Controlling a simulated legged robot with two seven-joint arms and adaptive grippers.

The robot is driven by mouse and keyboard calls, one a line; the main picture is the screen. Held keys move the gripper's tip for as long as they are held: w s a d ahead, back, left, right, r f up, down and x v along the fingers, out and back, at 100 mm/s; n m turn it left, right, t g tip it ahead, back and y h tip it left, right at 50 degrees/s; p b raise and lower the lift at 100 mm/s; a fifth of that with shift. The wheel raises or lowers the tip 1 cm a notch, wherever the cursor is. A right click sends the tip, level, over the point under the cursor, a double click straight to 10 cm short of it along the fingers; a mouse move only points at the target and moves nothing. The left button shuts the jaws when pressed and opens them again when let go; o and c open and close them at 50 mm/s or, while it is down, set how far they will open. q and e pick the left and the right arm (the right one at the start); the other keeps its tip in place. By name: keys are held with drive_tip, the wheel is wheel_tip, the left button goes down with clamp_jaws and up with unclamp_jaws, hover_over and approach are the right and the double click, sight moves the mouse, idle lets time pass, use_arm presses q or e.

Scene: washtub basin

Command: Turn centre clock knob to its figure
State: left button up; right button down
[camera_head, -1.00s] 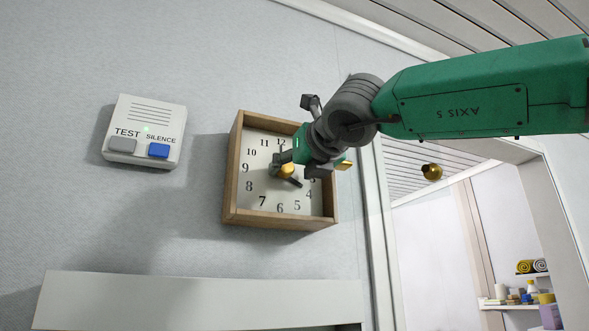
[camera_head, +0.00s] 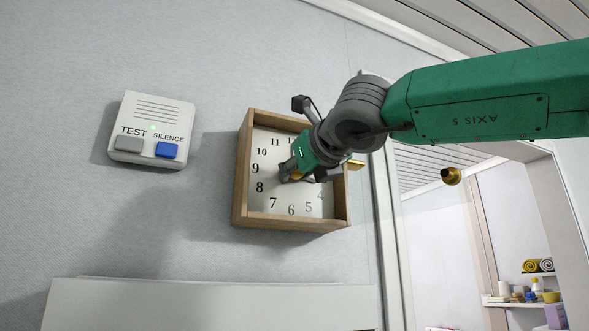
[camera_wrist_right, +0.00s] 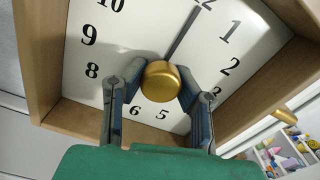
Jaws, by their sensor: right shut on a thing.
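The clock is a wooden box frame (camera_head: 241,170) on the wall with a white numbered face (camera_head: 262,195); the frame also shows in the right wrist view (camera_wrist_right: 34,60). The brass centre knob (camera_wrist_right: 161,81) sits at the middle of the face. My right gripper (camera_head: 290,174) reaches into the box from the right. In the right wrist view its two fingers (camera_wrist_right: 160,90) are shut on the knob, one on each side. One dark hand points up toward the 12; the other hand is hidden. In the head view the gripper covers most of the knob. My left gripper is not in view.
A white alarm box (camera_head: 152,129) with a grey TEST and a blue SILENCE button is on the wall to the left. A pale ledge (camera_head: 210,300) runs below. A doorway with stocked shelves (camera_head: 520,300) is at the right. A brass piece (camera_head: 357,164) sticks out from the clock's right side.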

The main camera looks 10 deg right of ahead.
drive_tip(key=n+p, duration=0.4)
drive_tip(key=n, duration=0.1)
drive_tip(key=shift+f+n, duration=0.1)
drive_tip(key=shift+n, duration=0.8)
drive_tip(key=shift+a+f+n+p, duration=0.1)
drive_tip(key=shift+n+p, duration=0.25)
drive_tip(key=shift+n, duration=0.55)
drive_tip(key=c, duration=1.2)
unclamp_jaws()
drive_tip(key=shift+o, duration=0.2)
drive_tip(key=shift+s+r, duration=0.2)
drive_tip(key=shift+s, duration=0.1)
drive_tip(key=s+d, duration=0.3)
drive_tip(key=s, duration=0.8)
drive_tip(key=shift+s, duration=0.35)
